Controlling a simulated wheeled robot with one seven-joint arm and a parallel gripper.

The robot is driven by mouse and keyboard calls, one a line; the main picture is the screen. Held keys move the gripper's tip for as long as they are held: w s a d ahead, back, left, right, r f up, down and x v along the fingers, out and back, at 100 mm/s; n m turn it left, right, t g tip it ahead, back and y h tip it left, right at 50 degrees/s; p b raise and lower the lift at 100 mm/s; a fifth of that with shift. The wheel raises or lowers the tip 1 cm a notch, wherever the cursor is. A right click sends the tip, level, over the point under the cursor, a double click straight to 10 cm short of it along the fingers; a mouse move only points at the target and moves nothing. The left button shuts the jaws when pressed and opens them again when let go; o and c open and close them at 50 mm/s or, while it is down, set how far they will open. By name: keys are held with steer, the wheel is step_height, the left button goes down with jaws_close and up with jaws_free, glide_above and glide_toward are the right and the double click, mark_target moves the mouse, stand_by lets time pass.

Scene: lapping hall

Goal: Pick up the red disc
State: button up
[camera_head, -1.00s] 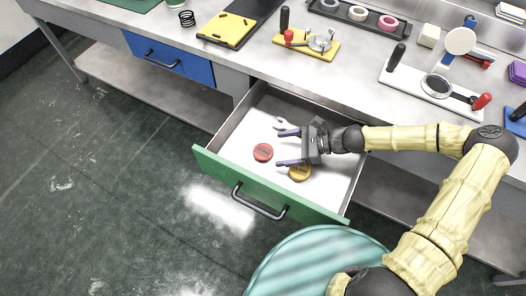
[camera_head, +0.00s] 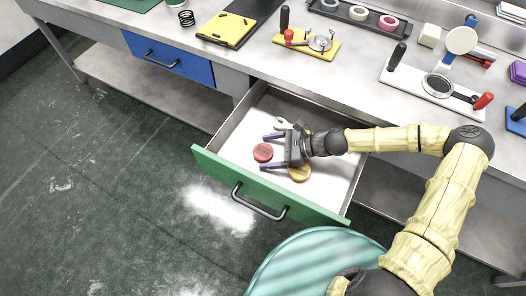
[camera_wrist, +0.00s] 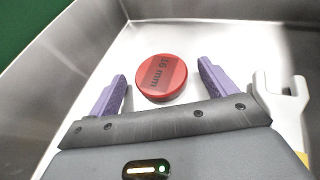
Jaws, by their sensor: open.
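The red disc (camera_head: 263,152) lies flat on the white floor of the open green-fronted drawer (camera_head: 232,176). In the wrist view the red disc (camera_wrist: 161,77) shows a dark label reading "16 mm". My gripper (camera_head: 269,151) is inside the drawer with its purple fingers open. Nothing is held.
A yellow disc (camera_head: 300,173) lies in the drawer beneath my gripper, partly hidden. A wrench (camera_wrist: 283,100) lies to the right of the fingers. Metal drawer walls (camera_wrist: 85,55) enclose the space. The bench top (camera_head: 350,85) above holds fixtures.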

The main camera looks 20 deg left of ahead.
mark_target(270, 152)
steer(key=c, duration=1.1)
step_height(270, 152, up, 10)
steer(key=p, duration=0.2)
stand_by(0.3)
